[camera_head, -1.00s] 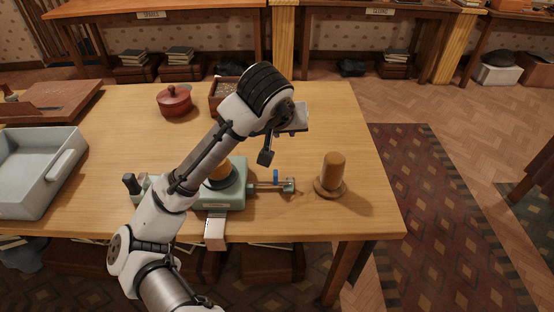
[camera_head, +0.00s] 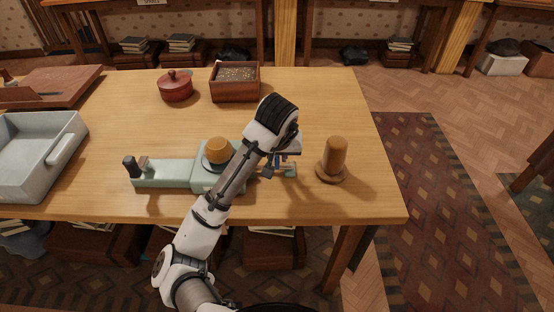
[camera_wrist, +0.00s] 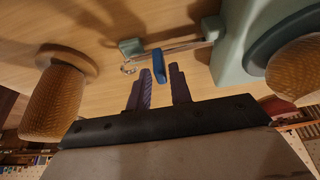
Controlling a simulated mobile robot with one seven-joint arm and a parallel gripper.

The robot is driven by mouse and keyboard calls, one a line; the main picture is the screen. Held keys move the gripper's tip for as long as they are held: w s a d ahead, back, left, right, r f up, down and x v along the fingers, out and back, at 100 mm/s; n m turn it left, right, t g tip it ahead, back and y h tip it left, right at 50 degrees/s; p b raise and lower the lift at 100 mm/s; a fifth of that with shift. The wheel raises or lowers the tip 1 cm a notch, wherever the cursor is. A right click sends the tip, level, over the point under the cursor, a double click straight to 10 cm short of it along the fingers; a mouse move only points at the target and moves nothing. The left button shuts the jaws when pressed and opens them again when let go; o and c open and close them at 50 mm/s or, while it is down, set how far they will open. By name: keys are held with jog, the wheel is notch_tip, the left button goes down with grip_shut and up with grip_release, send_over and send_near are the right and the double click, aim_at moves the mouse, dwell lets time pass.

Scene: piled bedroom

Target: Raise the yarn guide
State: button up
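A pale green yarn winder (camera_head: 165,173) with an orange-brown cone (camera_head: 217,150) sits on the wooden table. In the wrist view, its metal rod (camera_wrist: 183,47) runs out to a small green end block (camera_wrist: 131,47) with a wire loop (camera_wrist: 128,69) beside it. A blue upright tab (camera_wrist: 158,66), apparently the yarn guide's, stands by the rod. My gripper (camera_wrist: 159,82) is open, with one finger on each side of the tab's near end; I cannot tell whether they touch it. In the head view, my gripper (camera_head: 277,166) is low over the rod and partly hides it.
A brown yarn cone on a round base (camera_head: 333,160) stands just right of my gripper. A red lidded pot (camera_head: 175,87) and a wooden box (camera_head: 235,92) stand behind. A grey tray (camera_head: 30,160) is at the left. The table's front right is clear.

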jog(key=shift+x, duration=0.85)
jog(key=shift+c, duration=0.3)
grip_shut()
